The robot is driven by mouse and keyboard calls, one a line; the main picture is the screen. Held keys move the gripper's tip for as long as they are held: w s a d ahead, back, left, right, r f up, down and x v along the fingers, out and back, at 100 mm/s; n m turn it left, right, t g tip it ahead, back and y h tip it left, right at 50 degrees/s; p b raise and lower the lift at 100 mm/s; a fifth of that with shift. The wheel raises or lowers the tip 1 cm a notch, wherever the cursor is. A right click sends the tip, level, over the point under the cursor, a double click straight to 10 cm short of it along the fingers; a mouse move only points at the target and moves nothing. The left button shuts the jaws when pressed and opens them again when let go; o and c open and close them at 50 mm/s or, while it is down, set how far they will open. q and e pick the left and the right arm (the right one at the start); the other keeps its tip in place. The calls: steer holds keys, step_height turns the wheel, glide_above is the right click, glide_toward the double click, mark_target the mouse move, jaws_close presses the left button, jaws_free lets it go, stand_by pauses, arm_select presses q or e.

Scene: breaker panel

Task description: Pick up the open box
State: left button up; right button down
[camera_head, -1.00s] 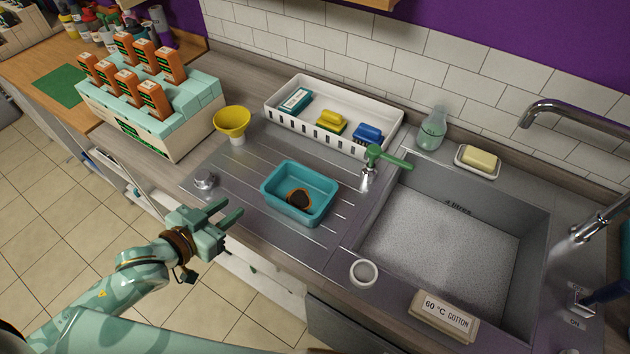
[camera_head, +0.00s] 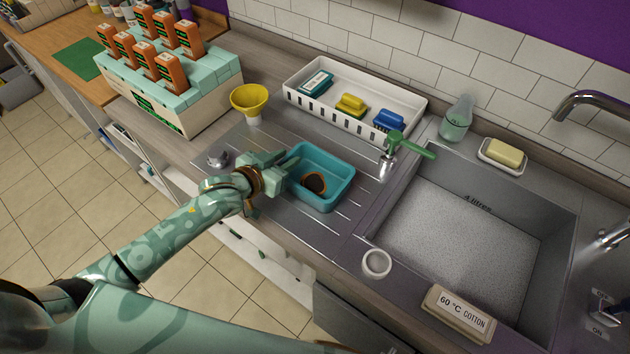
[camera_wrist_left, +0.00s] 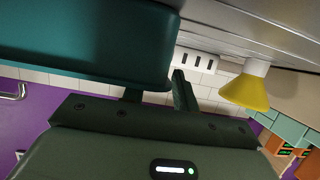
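The open box (camera_head: 337,193) is a teal, open-topped rectangular tub on the ribbed metal drainboard, with a dark round, orange-rimmed thing (camera_head: 313,184) inside it. My left gripper (camera_head: 287,172) is at the box's left side, and one finger shows near its left rim. In the left wrist view the teal box (camera_wrist_left: 85,40) fills the upper left. There the gripper's two fingers (camera_wrist_left: 160,88) stand apart at the box's edge, one partly hidden behind the box. Whether they touch the wall I cannot tell. My right gripper is not in view.
A yellow funnel (camera_head: 249,101) stands behind the gripper, and it shows in the left wrist view (camera_wrist_left: 244,92). A white rack (camera_head: 357,122) stands behind the box.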

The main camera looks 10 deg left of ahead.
arm_select(q)
steer(key=shift+w+d+f, duration=0.1)
steer(key=shift+w+f, duration=0.05)
steer(key=shift+w, duration=0.15)
jaws_close()
